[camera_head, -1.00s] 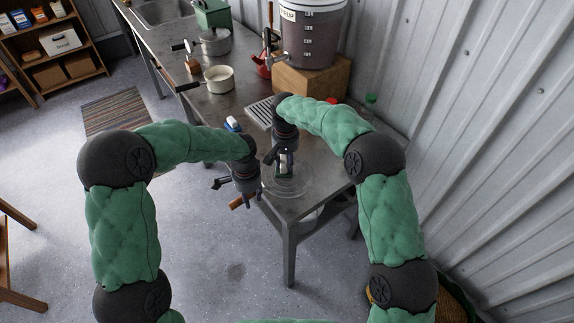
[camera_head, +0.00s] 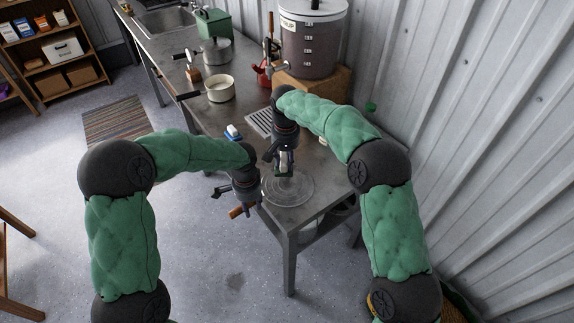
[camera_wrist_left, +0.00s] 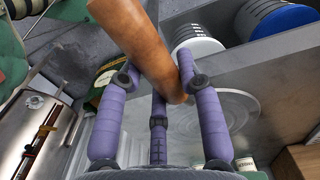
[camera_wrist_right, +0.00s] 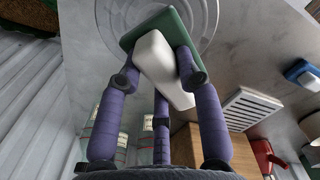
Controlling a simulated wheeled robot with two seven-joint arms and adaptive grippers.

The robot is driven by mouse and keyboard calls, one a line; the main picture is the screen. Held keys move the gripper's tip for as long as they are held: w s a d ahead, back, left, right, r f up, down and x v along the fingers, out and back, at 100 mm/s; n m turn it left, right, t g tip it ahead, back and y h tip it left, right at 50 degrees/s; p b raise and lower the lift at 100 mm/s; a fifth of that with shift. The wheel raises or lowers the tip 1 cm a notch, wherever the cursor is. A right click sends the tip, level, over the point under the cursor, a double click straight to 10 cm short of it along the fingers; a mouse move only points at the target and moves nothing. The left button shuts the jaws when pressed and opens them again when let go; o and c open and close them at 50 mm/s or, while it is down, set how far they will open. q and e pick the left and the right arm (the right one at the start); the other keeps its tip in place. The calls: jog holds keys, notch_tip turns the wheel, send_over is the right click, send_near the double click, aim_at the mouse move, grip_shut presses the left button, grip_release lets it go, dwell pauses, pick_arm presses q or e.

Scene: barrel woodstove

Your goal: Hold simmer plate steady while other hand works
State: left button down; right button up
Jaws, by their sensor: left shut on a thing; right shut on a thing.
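The simmer plate (camera_head: 287,187) is a clear, ringed disc lying at the near corner of the metal table. My left gripper (camera_head: 237,203) is shut on an orange-brown wooden handle (camera_wrist_left: 143,40) at the plate's left side, just off the table edge. Where the handle meets the plate is hidden. My right gripper (camera_head: 280,163) is shut on a white block with a green pad (camera_wrist_right: 155,60), over the plate's far part. I cannot tell whether the pad touches the plate.
A drain grate (camera_head: 261,122) and a blue-and-white item (camera_head: 233,131) lie beyond the plate. A corrugated wall (camera_head: 470,120) closes the right side.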

pick_arm(q)
jog(key=c, duration=0.8)
grip_release()
jog(key=shift+o, duration=0.2)
notch_tip(320, 180, up, 12)
